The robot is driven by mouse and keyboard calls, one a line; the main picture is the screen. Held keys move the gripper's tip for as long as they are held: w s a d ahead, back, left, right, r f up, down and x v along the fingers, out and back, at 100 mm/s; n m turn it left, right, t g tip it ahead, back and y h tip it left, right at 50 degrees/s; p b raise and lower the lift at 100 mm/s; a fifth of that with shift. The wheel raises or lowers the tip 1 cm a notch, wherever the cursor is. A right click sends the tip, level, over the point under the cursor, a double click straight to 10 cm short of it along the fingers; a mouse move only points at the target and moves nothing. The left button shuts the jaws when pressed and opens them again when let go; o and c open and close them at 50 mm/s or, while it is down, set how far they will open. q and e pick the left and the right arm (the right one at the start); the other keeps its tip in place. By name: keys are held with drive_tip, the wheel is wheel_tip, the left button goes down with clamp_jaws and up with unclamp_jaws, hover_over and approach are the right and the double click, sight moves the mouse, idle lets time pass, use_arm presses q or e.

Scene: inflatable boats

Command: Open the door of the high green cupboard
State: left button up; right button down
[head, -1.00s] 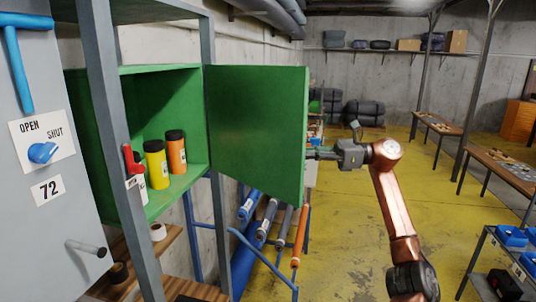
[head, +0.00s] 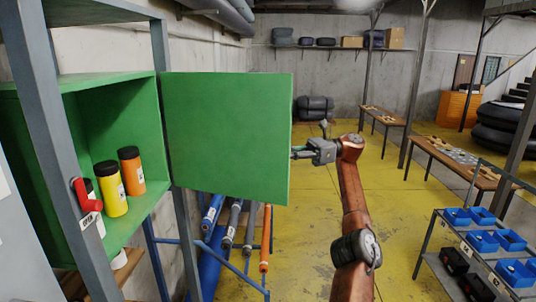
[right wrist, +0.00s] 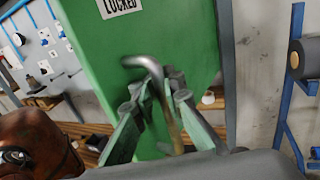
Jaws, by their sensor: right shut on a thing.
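The high green cupboard (head: 112,122) is on the left in the head view, with its inside showing. Its green door (head: 225,135) stands wide open, swung out to the right. My right gripper (head: 298,153) is at the door's free edge. In the right wrist view the door's front (right wrist: 105,45) carries a "LOCKED" label, and my right gripper (right wrist: 160,88) is shut on the bent metal door handle (right wrist: 148,63). In the head view the handle is hidden behind the door. My left gripper is not in view.
A yellow bottle (head: 110,190) and an orange bottle (head: 131,171) stand in the cupboard. A grey post (head: 60,130) with a red lever is in front. Coloured tubes (head: 265,238) lean below the door. A trolley with blue bins (head: 482,241) is at right; yellow floor between is open.

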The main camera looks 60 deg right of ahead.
drive_tip(key=shift+f, duration=0.1)
idle(0.3)
drive_tip(key=c, duration=2.4)
unclamp_jaws()
drive_tip(key=o, duration=0.4)
drive_tip(key=shift+s+d, duration=0.25)
drive_tip(key=shift+d, duration=0.05)
drive_tip(key=shift+w+a, duration=0.2)
drive_tip(key=shift+s, duration=0.1)
